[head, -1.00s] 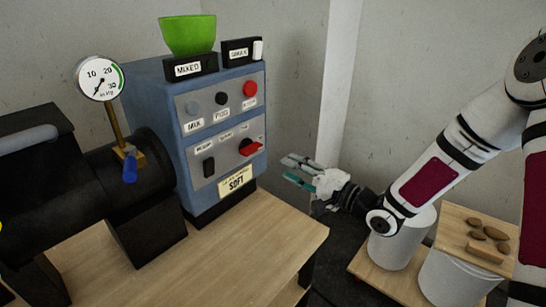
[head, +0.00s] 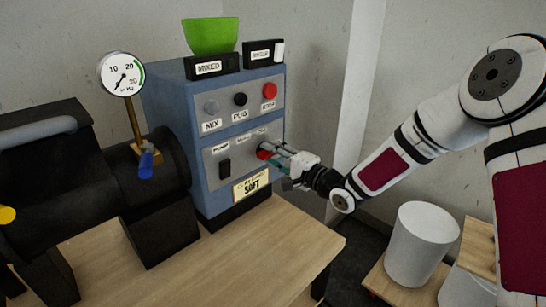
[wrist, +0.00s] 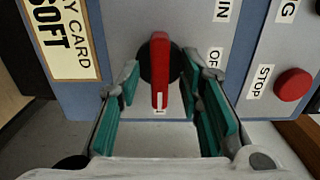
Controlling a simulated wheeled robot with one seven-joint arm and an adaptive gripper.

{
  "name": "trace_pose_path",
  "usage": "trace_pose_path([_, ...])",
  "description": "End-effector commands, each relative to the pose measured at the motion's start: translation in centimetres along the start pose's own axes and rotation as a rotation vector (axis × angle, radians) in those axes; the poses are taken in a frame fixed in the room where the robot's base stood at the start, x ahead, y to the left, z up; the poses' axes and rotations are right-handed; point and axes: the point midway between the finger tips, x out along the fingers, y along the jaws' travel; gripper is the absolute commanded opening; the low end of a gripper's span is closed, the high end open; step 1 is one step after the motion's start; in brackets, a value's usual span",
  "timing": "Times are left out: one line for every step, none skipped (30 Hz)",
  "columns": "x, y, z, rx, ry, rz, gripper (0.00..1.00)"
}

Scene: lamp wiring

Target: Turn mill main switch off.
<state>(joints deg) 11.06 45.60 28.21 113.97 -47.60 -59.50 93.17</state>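The main switch is a red rotary handle on a black round base on the lower grey panel of the blue control box (head: 215,190). In the wrist view the switch handle (wrist: 160,62) points toward my gripper's palm, with a white mark at its end. Labels ending in "IN" (wrist: 222,10) and starting "OF" (wrist: 214,60) show beside it, partly cut off or covered. My gripper (wrist: 158,82) is open, its teal-padded fingers on either side of the handle with gaps. In the head view my gripper (head: 272,157) covers most of the switch.
A red STOP button (wrist: 293,84) sits to the right in the wrist view. A black rocker switch (head: 224,168) is on the same panel. A gauge (head: 122,74) and black machine body (head: 80,190) stand left. The wooden bench (head: 270,240) is clear in front.

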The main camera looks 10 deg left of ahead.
Motion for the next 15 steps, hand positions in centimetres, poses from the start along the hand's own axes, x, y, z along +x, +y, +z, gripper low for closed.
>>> trace_pose_path([0.13,0.02,-0.01,0.0,0.0,0.0,0.33])
trace_pose_path([0.17,0.02,-0.01,0.0,0.0,0.0,0.33])
trace_pose_path([0.19,0.01,-0.01,0.0,0.0,0.001,0.33])
trace_pose_path([0.19,0.01,-0.01,0.0,0.0,0.001,0.33])
trace_pose_path([0.19,0.01,0.0,0.0,0.0,0.001,0.33])
trace_pose_path([0.18,0.01,0.0,0.0,0.0,0.001,0.33])
trace_pose_path([0.17,0.01,0.0,0.0,0.0,0.001,0.33])
trace_pose_path([0.17,0.01,0.0,0.0,0.0,0.001,0.33])
trace_pose_path([0.17,0.01,0.01,0.0,0.0,0.001,0.29])
trace_pose_path([0.16,0.01,0.01,0.0,0.0,0.001,0.22])
trace_pose_path([0.16,0.01,0.01,0.0,0.0,0.001,0.15])
trace_pose_path([0.16,0.01,0.01,0.0,0.0,0.001,0.06])
trace_pose_path([0.16,0.02,0.01,0.0,0.0,0.001,0.0])
trace_pose_path([0.15,0.01,0.01,0.0,0.0,0.001,0.0])
trace_pose_path([0.15,0.01,0.01,0.0,0.0,0.001,0.0])
